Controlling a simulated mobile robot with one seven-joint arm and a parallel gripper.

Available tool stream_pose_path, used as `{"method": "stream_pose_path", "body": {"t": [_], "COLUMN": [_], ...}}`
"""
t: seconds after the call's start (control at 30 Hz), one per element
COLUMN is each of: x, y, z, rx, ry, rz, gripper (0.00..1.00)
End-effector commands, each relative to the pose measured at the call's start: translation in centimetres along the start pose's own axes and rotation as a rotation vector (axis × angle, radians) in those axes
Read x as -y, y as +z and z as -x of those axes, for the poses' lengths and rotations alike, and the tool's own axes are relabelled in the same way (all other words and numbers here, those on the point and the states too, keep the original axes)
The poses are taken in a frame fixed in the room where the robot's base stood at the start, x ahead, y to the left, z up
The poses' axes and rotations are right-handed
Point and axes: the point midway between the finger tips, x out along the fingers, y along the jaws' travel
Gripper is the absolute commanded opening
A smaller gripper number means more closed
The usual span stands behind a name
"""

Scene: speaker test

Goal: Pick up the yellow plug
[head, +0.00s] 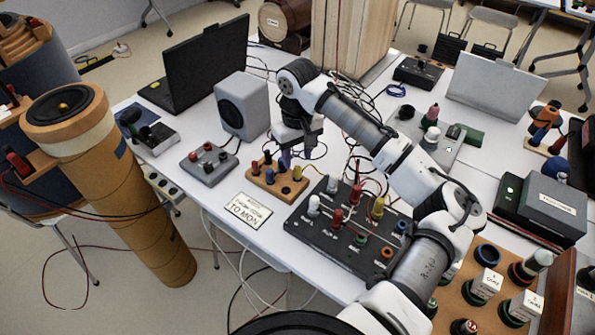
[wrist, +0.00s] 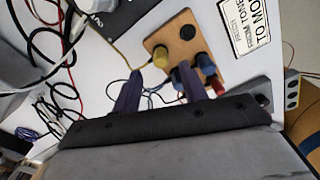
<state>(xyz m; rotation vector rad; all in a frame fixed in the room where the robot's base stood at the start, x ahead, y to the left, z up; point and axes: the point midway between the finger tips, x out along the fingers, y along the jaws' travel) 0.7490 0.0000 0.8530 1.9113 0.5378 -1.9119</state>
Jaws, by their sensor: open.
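A yellow plug (wrist: 160,58) stands on a small wooden board (wrist: 166,38) in the wrist view, with a yellow lead at its side. It also shows in the head view (head: 297,173) at the board's right end. My gripper (wrist: 160,70) is open and empty, its two dark purple fingers pointing towards the board. In the wrist view the yellow plug appears between and just past the fingertips; I cannot tell the remaining height. In the head view my gripper (head: 285,158) is above the board's far edge.
Blue plugs (wrist: 206,65) and a red plug (wrist: 218,88) stand close beside my right finger. A grey speaker (head: 242,105) and a grey box (head: 208,168) stand left of the board. A printed card (head: 248,210) lies in front. Loose cables cross the table behind.

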Motion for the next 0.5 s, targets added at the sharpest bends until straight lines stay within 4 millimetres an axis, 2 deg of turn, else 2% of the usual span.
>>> {"method": "stream_pose_path", "body": {"t": [0.3,0.5], "x": [0.2,0.2], "y": [0.3,0.3], "z": [-4.2,-5.0], "rx": [0.002,0.001], "ry": [0.0,0.0], "rz": [-0.001,0.0], "gripper": [0.43,0.43]}}
